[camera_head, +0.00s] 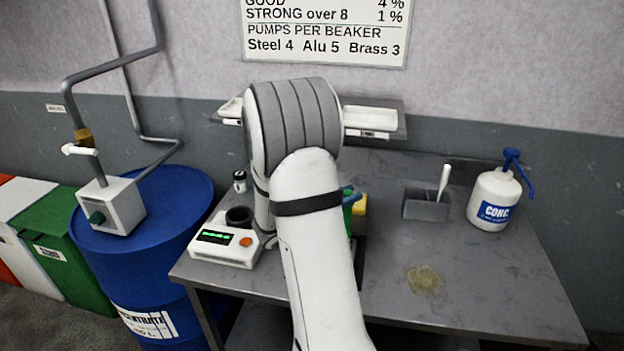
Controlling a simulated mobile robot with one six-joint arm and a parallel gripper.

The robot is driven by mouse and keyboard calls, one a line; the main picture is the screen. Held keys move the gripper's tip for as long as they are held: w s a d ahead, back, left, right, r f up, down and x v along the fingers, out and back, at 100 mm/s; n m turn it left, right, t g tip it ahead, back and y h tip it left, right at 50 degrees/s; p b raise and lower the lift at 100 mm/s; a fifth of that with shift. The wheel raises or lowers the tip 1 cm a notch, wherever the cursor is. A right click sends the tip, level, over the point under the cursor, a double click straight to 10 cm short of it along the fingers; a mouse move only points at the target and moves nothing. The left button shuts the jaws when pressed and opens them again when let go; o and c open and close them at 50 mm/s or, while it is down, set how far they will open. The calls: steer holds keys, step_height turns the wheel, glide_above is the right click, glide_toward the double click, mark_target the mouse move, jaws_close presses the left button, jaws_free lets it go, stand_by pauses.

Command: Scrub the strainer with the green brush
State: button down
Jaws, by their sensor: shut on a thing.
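My white arm rises through the middle of the view and bends down behind itself. My gripper is hidden behind the arm, so what it holds cannot be seen. A small green item (347,212) with a blue bit on top shows just right of the arm, mostly covered. I cannot tell whether it is the green brush. A yellow block (360,204) stands beside it. I cannot make out the strainer; the part of the bench behind my arm is hidden.
The grey bench (490,270) has free room front right, with a brownish stain (425,281). A grey holder (427,205) with a white-handled tool and a white pump bottle (494,199) stand at right. A white meter (226,240) is left. A blue drum (160,225) adjoins the bench.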

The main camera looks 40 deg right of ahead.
steer(key=shift+r+p, duration=0.95)
steer(key=shift+r, duration=0.8)
